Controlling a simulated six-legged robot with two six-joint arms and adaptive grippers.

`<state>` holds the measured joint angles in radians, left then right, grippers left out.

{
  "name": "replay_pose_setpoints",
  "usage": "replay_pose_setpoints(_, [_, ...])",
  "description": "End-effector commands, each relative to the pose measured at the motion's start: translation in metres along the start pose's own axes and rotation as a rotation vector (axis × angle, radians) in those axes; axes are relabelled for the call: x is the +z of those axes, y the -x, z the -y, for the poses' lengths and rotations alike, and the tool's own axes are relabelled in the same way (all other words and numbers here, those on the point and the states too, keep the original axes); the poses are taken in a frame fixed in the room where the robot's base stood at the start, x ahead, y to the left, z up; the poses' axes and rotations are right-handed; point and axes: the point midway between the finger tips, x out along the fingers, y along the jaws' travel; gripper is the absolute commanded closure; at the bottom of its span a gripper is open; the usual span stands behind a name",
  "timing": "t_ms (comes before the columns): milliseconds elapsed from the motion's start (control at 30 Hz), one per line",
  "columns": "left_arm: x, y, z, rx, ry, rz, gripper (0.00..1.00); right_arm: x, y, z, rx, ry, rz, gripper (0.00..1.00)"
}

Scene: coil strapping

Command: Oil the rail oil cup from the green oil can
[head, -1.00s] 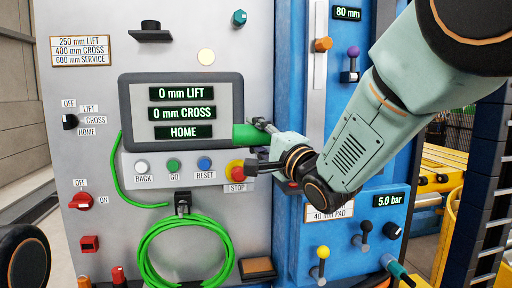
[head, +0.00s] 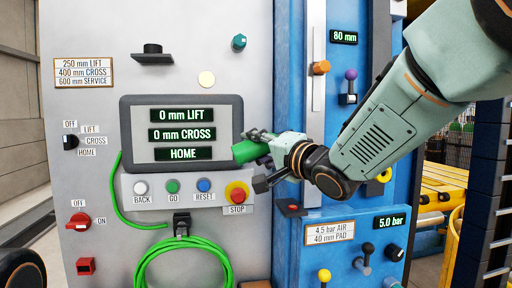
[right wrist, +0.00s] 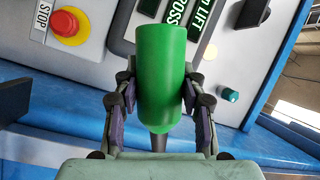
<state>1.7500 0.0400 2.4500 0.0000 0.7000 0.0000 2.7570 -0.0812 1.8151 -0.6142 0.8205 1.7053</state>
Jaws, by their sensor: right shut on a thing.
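The green oil can (head: 250,151) is held by my right gripper (head: 263,140) in front of the right edge of the control screen. It lies nearly sideways, with its broad end to the left. In the right wrist view the green can (right wrist: 161,75) sits between both fingers, with its dark narrow end toward the palm. An orange fitting (head: 321,67) sits beside the pale vertical rail (head: 318,35), up and right of the can; I cannot tell whether it is the rail oil cup. My left gripper is not in view.
The red stop button (head: 237,192) is just below the can. The screen (head: 183,132) is left of it, and a coiled green hose (head: 183,250) hangs below. A purple-topped lever (head: 350,85) and several other knobs stick out of the blue panel.

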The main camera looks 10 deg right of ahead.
Motion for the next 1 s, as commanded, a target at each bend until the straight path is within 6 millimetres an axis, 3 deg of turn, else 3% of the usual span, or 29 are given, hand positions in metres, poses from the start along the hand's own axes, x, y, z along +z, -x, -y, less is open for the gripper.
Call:
replay_pose_setpoints(333, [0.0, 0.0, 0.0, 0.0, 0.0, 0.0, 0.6, -0.0006, 0.0, 0.0012, 0.015, 0.045, 0.009, 1.0])
replay_pose_setpoints(633, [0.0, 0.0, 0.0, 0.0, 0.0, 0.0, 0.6, -0.0009, 0.0007, -0.0016, 0.157, 0.394, 0.091, 1.0])
replay_pose_setpoints(1000, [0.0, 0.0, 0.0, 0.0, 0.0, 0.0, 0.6, -0.0007, 0.0009, -0.0025, 0.177, 0.442, 0.103, 1.0])
